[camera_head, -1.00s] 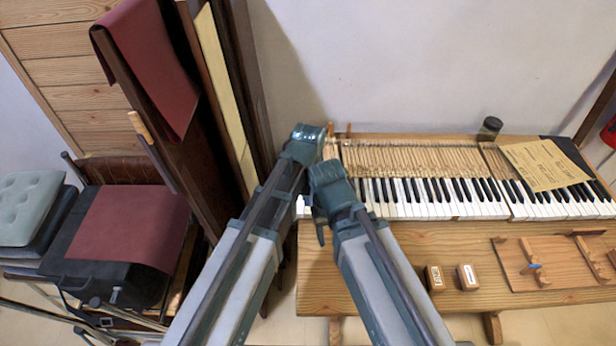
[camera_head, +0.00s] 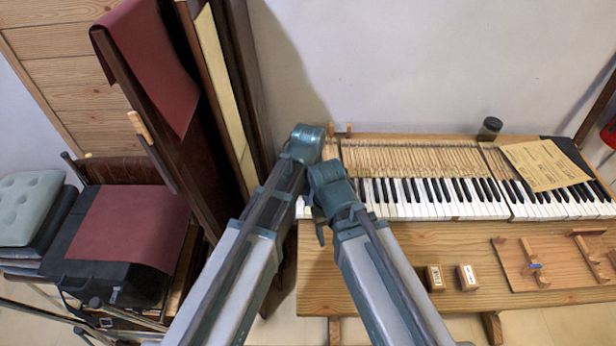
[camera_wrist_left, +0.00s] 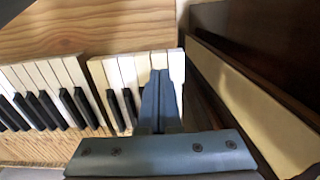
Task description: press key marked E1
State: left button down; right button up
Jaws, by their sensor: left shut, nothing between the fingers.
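The piano keyboard (camera_head: 420,197) runs along the back of the wooden table in the head view. Its left end also shows in the left wrist view, where white keys (camera_wrist_left: 128,70) fan out under my gripper. No key label is legible, so I cannot tell which key is E1. My left gripper (camera_wrist_left: 158,78) is shut and empty, its tips over white keys close to the keyboard end; I cannot tell whether they touch.
A dark upright panel (camera_head: 175,140) stands close left of the keyboard. A paper sheet (camera_head: 548,165) and a dark jar (camera_head: 489,128) are at the right. Two small wooden blocks (camera_head: 435,278) and a wooden board (camera_head: 515,265) lie on the table front.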

pick_arm(q)
jog(key=shift+f, duration=0.15)
pick_arm(e)
jog(key=shift+f, duration=0.1)
pick_arm(q)
jog(key=shift+f+b, duration=1.25)
jog(key=shift+b, duration=0.15)
pick_arm(e)
jog(key=shift+f, duration=1.3)
pick_arm(q)
jog(key=shift+r+p, duration=1.65)
pick_arm(e)
jog(key=shift+r, duration=1.65)
pick_arm(q)
notch_tip(320, 180, up, 6)
jog(key=p, duration=0.6)
pick_arm(e)
notch_tip(320, 180, up, 6)
